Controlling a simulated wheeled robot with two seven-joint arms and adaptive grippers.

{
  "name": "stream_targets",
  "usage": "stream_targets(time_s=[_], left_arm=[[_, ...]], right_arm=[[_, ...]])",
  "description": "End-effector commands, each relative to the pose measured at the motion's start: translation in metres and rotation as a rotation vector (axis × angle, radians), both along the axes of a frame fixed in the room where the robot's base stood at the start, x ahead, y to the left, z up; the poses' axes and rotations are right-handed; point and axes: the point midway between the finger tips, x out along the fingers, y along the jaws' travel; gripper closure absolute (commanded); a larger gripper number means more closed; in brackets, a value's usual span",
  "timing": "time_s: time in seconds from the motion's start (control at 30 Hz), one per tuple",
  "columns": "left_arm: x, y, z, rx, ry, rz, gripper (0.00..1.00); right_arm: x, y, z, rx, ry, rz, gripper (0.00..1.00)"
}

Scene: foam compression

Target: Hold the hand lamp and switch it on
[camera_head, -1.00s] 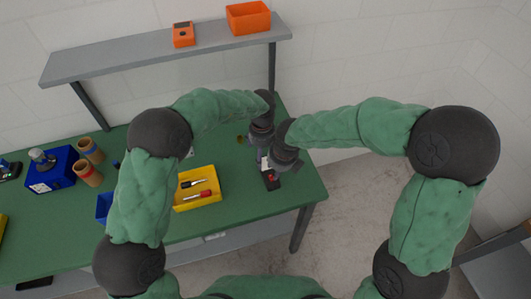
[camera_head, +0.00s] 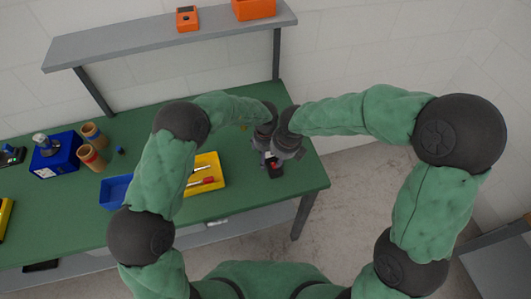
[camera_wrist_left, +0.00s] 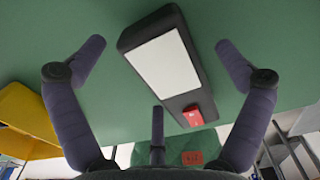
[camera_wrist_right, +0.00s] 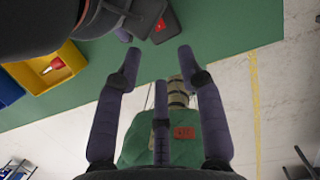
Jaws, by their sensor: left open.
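The hand lamp is a dark, flat, oblong body with a white panel and a red switch. In the head view only its dark end (camera_head: 276,172) shows, near the table's right end; the grippers hide the rest. In the left wrist view the lamp (camera_wrist_left: 165,65) lies between the spread fingers of my left gripper (camera_wrist_left: 160,48), which is open over it; no finger clearly touches it. In the right wrist view the lamp's red-switch end (camera_wrist_right: 166,28) is just beyond the fingertips of my right gripper (camera_wrist_right: 158,55), which is open and empty.
A yellow tray (camera_head: 218,165) with a red-handled tool stands left of the lamp, near a blue bin (camera_head: 112,192). Brown cups (camera_head: 90,155) and a blue box (camera_head: 58,160) are farther left. A grey shelf (camera_head: 170,38) spans the back. The green table's right edge is close.

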Motion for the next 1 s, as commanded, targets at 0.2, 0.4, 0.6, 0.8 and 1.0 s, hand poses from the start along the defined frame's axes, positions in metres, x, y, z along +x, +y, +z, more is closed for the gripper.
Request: stream_targets(time_s=[0.2, 0.4, 0.6, 0.8, 1.0], left_arm=[[0.000, 0.000, 0.000, 0.000, 0.000, 0.000, 0.48], [0.000, 0.000, 0.000, 0.001, 0.001, 0.000, 0.70], [-0.001, 0.000, 0.000, 0.001, 0.001, 0.000, 0.70], [-0.001, 0.000, -0.001, 0.001, 0.003, -0.001, 0.70], [-0.001, 0.000, -0.001, 0.001, 0.004, -0.001, 0.70]], right_arm=[[0.000, 0.000, 0.000, 0.000, 0.000, 0.000, 0.61], [0.000, 0.000, 0.000, 0.001, 0.001, -0.003, 0.78], [-0.009, 0.012, 0.000, 0.094, 0.029, -0.149, 1.00], [-0.028, 0.040, 0.001, 0.336, 0.131, -0.592, 1.00], [-0.035, 0.058, 0.008, 0.582, 0.260, -1.123, 1.00]])
